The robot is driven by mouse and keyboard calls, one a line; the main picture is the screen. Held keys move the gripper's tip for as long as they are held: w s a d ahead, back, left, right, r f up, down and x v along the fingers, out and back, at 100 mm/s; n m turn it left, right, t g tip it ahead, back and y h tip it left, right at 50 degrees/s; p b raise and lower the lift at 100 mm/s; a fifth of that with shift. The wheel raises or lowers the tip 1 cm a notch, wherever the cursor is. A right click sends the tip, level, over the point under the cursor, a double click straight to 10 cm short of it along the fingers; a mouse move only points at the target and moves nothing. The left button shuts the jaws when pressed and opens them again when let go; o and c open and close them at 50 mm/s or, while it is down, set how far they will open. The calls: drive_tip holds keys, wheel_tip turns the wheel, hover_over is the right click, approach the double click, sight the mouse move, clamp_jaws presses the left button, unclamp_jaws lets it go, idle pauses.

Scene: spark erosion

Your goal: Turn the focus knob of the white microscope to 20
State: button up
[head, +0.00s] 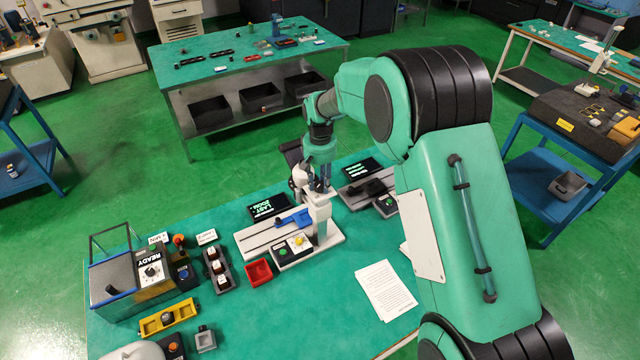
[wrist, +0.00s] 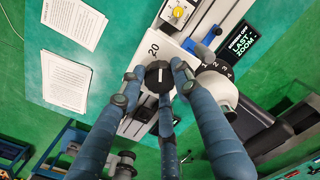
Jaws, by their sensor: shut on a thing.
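The white microscope (head: 321,212) stands on a grey rail base on the green table in the head view. Its black focus knob (wrist: 158,78) shows in the wrist view, with a white pointer line. The label 20 (wrist: 153,50) is printed on the white body just above the knob, and the pointer faces roughly towards it. My gripper (wrist: 158,76) has its blue fingers closed around the knob's sides, with another finger below it. In the head view my gripper (head: 319,184) is over the microscope, and the knob is hidden.
A display (wrist: 243,42) reads LAST ZOOM. A control box with a yellow knob (head: 298,241) and a red tray (head: 258,271) stand nearby. Paper sheets (head: 384,290) lie on clear table at the front.

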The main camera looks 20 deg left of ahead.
sight(320, 184)
drive_tip(key=shift+n, duration=1.5)
drive_tip(key=shift+r, duration=0.1)
drive_tip(key=o, duration=1.1)
drive_tip(key=shift+o, duration=0.2)
wheel_tip(320, 184, up, 12)
drive_tip(key=shift+d+b, duration=0.1)
drive_tip(key=shift+b, duration=0.2)
